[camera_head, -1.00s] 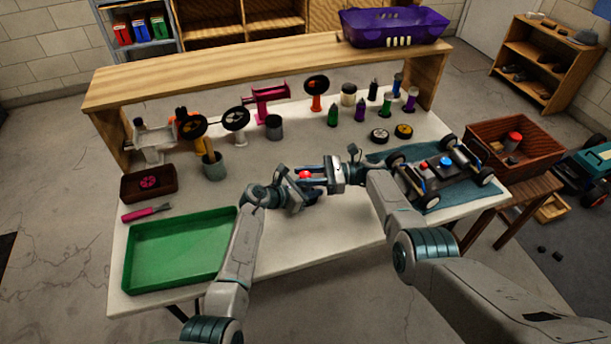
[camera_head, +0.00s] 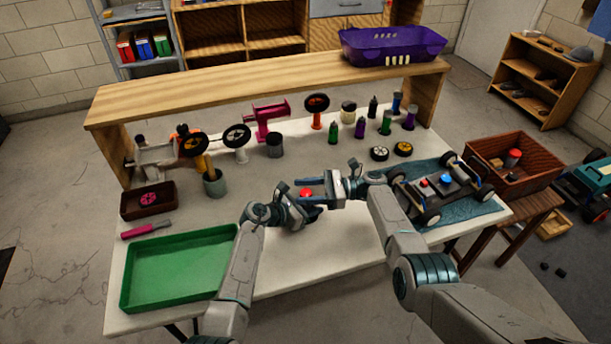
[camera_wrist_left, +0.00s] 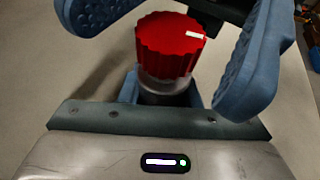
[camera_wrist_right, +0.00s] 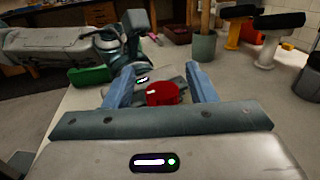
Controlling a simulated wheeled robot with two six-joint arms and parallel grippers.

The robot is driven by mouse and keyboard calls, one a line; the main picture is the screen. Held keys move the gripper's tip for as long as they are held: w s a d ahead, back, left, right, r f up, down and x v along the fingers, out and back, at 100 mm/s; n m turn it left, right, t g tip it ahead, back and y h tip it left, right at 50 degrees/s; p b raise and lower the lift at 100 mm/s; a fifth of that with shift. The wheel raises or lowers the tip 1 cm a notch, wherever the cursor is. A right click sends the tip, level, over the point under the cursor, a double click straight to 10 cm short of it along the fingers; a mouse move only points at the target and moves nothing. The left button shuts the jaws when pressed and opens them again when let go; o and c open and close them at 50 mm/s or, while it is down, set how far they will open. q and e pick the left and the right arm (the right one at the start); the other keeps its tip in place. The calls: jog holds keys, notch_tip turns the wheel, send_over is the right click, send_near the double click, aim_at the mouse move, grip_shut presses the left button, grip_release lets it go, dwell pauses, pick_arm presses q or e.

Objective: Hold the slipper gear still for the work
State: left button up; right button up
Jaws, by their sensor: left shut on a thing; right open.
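A red ridged round piece, seemingly part of the slipper gear (camera_head: 306,192), sits on a silver collar and darker base. In the left wrist view this red piece (camera_wrist_left: 170,45) stands between my left gripper's blue fingers. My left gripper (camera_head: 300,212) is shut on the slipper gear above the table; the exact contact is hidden. My right gripper (camera_head: 312,190) is open, with its fingers on either side of the red top. In the right wrist view the red piece (camera_wrist_right: 163,93) lies between those fingers, with gaps, and my left gripper is beyond it.
A green tray (camera_head: 125,290) is at the front left of the white table. A car chassis (camera_head: 440,195) lies on a blue mat at the right. Stands and bottles line the back under a wooden shelf (camera_head: 270,85). The table between tray and mat is mostly clear.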

aim_at(306, 193)
pick_arm(q)
jog(key=shift+s+f, duration=0.1)
jog(key=shift+f, duration=0.1)
pick_arm(e)
notch_tip(306, 193, up, 9)
jog(key=shift+s+f, duration=0.15)
pick_arm(q)
jog(key=o, duration=1.1)
jog(key=v, duration=1.2)
jog(key=shift+r, duration=0.2)
